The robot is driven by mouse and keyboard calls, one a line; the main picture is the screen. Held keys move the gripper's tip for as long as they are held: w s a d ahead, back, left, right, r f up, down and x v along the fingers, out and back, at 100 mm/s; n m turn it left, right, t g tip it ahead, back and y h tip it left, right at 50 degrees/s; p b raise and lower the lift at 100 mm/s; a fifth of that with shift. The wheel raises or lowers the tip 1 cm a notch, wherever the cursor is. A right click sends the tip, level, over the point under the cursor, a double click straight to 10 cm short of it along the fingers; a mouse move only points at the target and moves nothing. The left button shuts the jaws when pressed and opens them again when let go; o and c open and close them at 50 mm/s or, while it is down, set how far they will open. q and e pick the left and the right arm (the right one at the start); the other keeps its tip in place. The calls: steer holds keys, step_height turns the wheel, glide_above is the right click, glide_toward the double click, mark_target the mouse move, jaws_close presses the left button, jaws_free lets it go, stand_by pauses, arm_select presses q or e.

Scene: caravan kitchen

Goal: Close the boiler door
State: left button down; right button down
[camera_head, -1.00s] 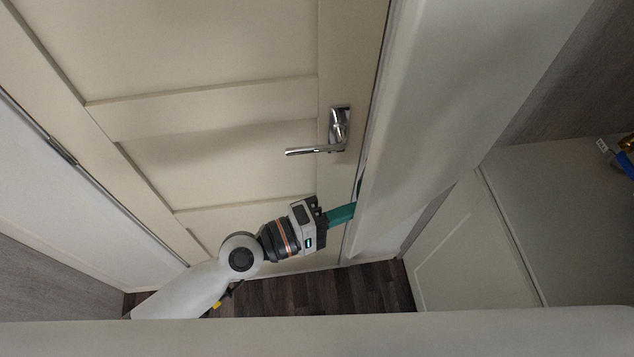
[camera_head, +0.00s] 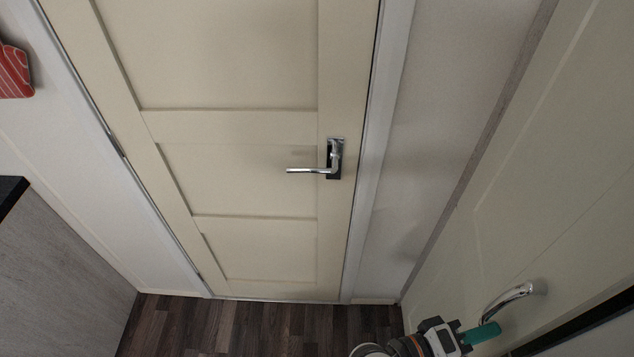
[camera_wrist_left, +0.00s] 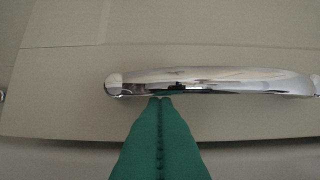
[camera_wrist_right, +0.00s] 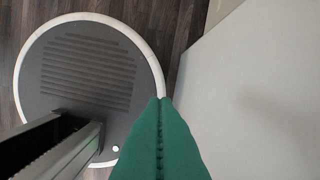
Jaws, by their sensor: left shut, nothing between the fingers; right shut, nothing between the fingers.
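The boiler door appears to be the cream panel (camera_head: 530,180) at the right of the head view, with a curved chrome handle (camera_head: 515,296). It lies along the right side; I cannot tell whether it is fully flush. My left gripper (camera_head: 487,331) is shut and empty, its teal fingers just below the handle. In the left wrist view the shut fingertips (camera_wrist_left: 160,99) meet the lower edge of the chrome bar (camera_wrist_left: 210,80) or stop just short of it. My right gripper (camera_wrist_right: 165,100) is shut and empty, seen only in its wrist view beside a pale flat panel (camera_wrist_right: 255,90).
A cream room door (camera_head: 235,175) with a lever handle (camera_head: 332,165) stands shut ahead. A grey cabinet with a dark top edge (camera_head: 12,192) is at the left, below a red striped item (camera_head: 14,72). Dark wood floor (camera_head: 240,325) is clear between. A dark strip (camera_head: 590,325) runs at lower right.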

mark_target(505, 341)
arm_select(q)
steer(key=d, duration=0.2)
steer(key=s+d, duration=0.1)
steer(key=shift+d, duration=0.75)
arm_select(e)
steer(key=shift+s+d, duration=0.55)
